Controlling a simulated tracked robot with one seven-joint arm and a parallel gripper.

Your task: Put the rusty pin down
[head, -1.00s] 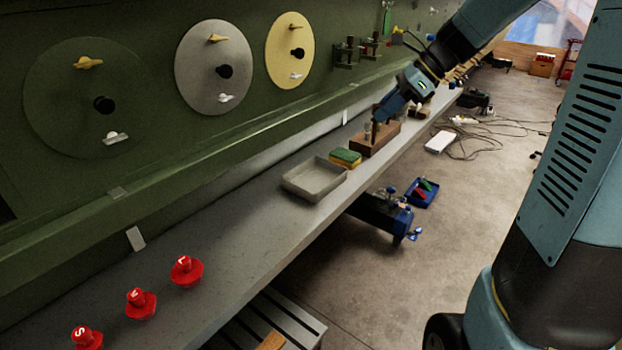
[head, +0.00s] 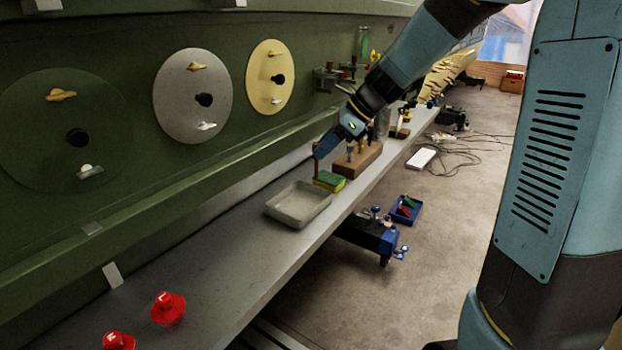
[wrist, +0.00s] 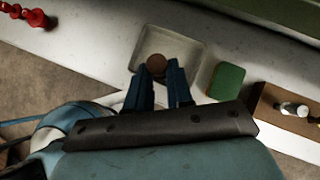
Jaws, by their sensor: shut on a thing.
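My gripper (head: 324,148) is shut on the rusty pin (head: 316,168), which hangs down from the fingertips in the head view. In the wrist view the pin's round brown end (wrist: 156,64) shows between the two dark blue fingers (wrist: 160,78). The pin appears over the shallow grey tray (wrist: 188,50) there. In the head view the tray (head: 298,206) lies on the grey ledge, a little below and left of the pin. The pin is apart from the tray floor as far as I can tell; its lower end is partly lost against the sponge.
A green and yellow sponge (head: 329,181) lies right behind the tray. A wooden block (head: 364,160) with metal pins stands beyond it. Red knobs (head: 168,308) sit on the near ledge. The ledge between knobs and tray is clear. A blue tray (head: 406,211) is lower right.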

